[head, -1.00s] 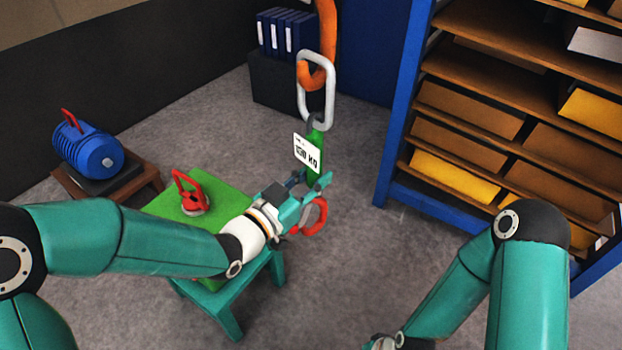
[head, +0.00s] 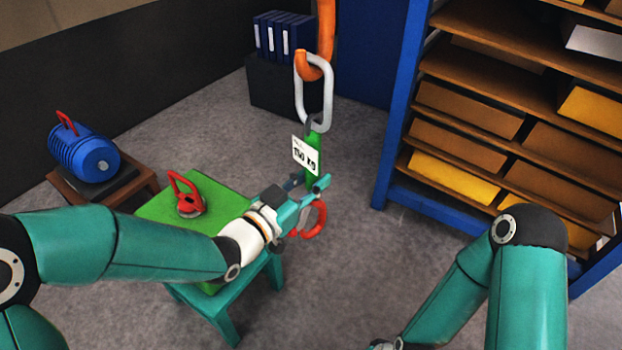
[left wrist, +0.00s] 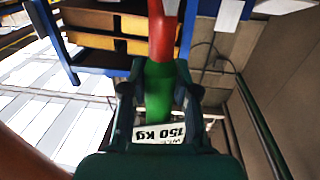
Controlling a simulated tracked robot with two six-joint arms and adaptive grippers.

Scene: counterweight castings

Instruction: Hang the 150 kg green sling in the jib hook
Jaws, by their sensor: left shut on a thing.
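The green sling (head: 314,167) hangs upright and has a white tag (head: 305,155) reading 150 kg. A grey oval ring (head: 328,98) is at its top and a red hook (head: 318,222) at its bottom. The orange jib hook (head: 312,66) overlaps the upper part of the ring. Its bowl appears inside the ring's opening. My left gripper (head: 313,188) is shut on the green sling below the tag. The left wrist view shows the sling (left wrist: 158,85) between the fingers, with the tag (left wrist: 168,134) near the palm. My right gripper is out of view; only its arm shows.
A green-topped stool (head: 150,211) bears a red-handled casting (head: 189,202). A blue casting (head: 84,154) stands on a brown stool (head: 125,194) at left. A blue-framed shelf rack (head: 400,110) stands at right, and binders (head: 284,36) on a black cabinet (head: 277,84) behind.

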